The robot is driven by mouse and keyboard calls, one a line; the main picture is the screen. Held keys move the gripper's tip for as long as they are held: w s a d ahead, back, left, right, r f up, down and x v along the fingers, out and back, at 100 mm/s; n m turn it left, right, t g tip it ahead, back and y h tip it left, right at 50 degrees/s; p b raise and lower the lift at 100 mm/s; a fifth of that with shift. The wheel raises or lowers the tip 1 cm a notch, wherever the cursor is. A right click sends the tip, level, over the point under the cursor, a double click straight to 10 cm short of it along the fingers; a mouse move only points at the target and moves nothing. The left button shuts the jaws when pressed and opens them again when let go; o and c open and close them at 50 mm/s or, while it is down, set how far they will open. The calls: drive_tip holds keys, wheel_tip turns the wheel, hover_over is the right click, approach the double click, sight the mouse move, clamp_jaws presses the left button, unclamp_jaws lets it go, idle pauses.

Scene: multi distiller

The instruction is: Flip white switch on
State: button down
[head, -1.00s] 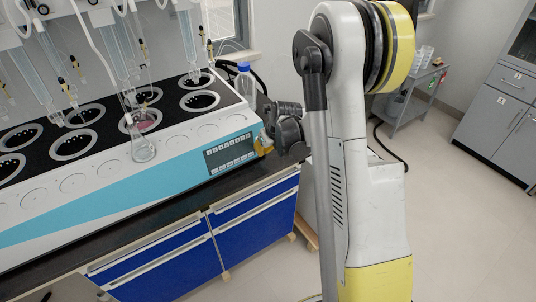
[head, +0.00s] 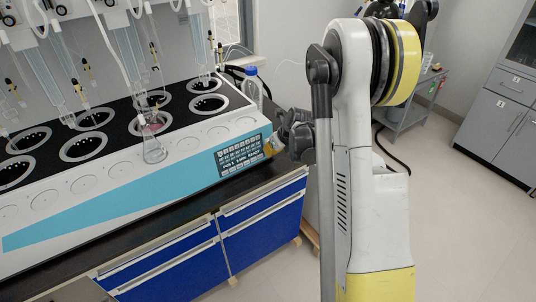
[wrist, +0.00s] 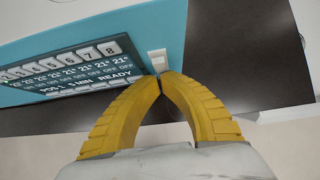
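The white switch (wrist: 157,59) is a small block on the blue front of the distiller, just right of its dark display (wrist: 75,68) in the wrist view. My gripper (wrist: 163,77) has its two yellow fingers brought together at the tips, with nothing seen between them. The tips lie right at the lower edge of the switch; I cannot tell whether they touch it. In the head view, the gripper (head: 273,148) is beside the right end of the display, and the switch is not discernible there. The display reads READY, with a row of OFF labels.
The distiller (head: 110,205) stands on a dark bench above blue drawers (head: 262,225). Glass flasks and tubes rise over its wells. A blue-capped bottle (head: 252,88) stands behind its right end. A grey cart (head: 408,105) and cabinets (head: 500,125) are at the right, with open floor between.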

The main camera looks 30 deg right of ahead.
drive_tip(key=shift+a+r+p, duration=0.1)
drive_tip(key=shift+r+p, duration=0.35)
drive_tip(key=shift+r, duration=0.45)
